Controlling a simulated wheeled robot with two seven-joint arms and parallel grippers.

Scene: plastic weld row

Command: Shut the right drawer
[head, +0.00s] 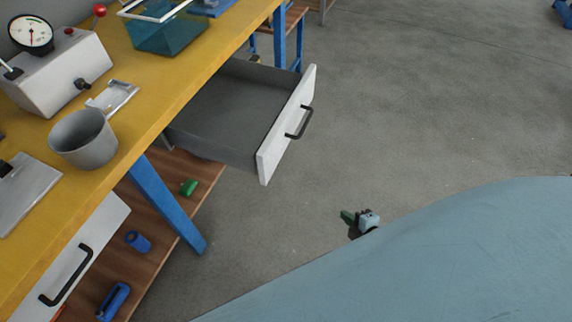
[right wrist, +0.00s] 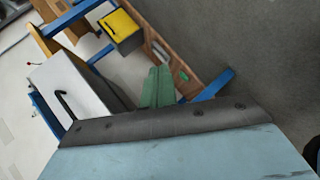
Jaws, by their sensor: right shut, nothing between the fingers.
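The right drawer (head: 288,135) stands pulled out from under the yellow bench, with a white front and a grey, empty-looking inside. Its black handle (head: 299,122) faces right, toward the open floor. My right gripper (head: 359,221) is below and to the right of the drawer front in the head view, clear of it, with green fingers. In the right wrist view the green fingers (right wrist: 158,88) are together and hold nothing. A white panel with a black handle (right wrist: 64,105) shows left of them; I cannot tell which drawer it is. My left gripper is not in view.
The bench top (head: 150,70) carries a gauge box (head: 60,75), a grey cup (head: 84,142) and a teal bin (head: 165,35). A left white drawer front (head: 95,240) sits below. A blue leg (head: 166,206) stands between the drawers. Floor to the right is clear.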

